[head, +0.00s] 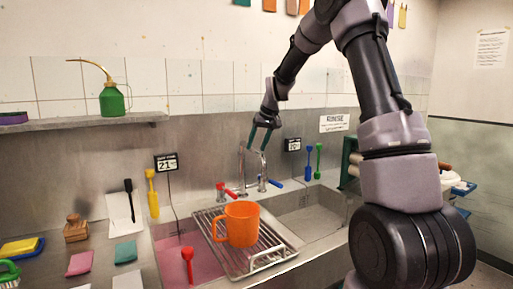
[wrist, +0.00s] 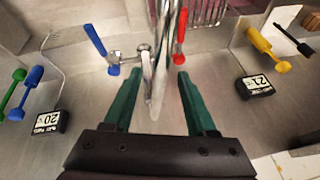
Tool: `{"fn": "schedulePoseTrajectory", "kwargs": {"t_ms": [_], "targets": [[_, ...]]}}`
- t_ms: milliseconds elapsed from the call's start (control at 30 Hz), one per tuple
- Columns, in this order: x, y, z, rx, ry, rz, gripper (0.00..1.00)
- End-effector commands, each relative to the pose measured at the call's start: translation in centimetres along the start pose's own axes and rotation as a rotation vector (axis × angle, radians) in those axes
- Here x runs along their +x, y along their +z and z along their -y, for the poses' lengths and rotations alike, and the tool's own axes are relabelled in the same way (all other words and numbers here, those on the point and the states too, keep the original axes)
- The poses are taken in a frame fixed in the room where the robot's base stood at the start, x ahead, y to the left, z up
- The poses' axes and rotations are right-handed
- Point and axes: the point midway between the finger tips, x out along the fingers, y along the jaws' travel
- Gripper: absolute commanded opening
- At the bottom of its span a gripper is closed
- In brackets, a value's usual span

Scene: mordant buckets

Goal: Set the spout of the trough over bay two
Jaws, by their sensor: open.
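The trough (head: 335,232) has two bays. The left bay (head: 170,248) holds pink liquid; the right bay (head: 305,212) looks grey inside. I see no plain bay number. The chrome spout (head: 263,168) rises between a red-handled and a blue-handled tap, near the divide between the bays. I cannot tell exactly where its outlet points. My gripper (head: 259,139) is above and at the spout, with its green fingers pointing down. In the wrist view, the open fingers (wrist: 154,80) stand on either side of the spout (wrist: 160,65), with gaps visible.
A wire rack (head: 262,262) with an orange mug (head: 242,224) lies across the trough in front of the spout. The red tap (head: 230,190) and blue tap (head: 270,183) flank the spout. Small displays (head: 166,162) (head: 293,144) are on the back wall.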

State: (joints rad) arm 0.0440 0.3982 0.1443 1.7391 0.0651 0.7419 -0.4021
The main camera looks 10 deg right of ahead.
Motion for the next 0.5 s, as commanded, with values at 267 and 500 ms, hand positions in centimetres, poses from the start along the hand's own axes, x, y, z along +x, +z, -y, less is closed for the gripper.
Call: {"fn": "schedulePoseTrajectory", "kwargs": {"t_ms": [267, 500], "targets": [[1.24, -0.01, 0.00, 0.000, 0.000, -0.001, 0.57], [1.22, 0.00, 0.00, 0.000, 0.000, -0.001, 0.30]]}}
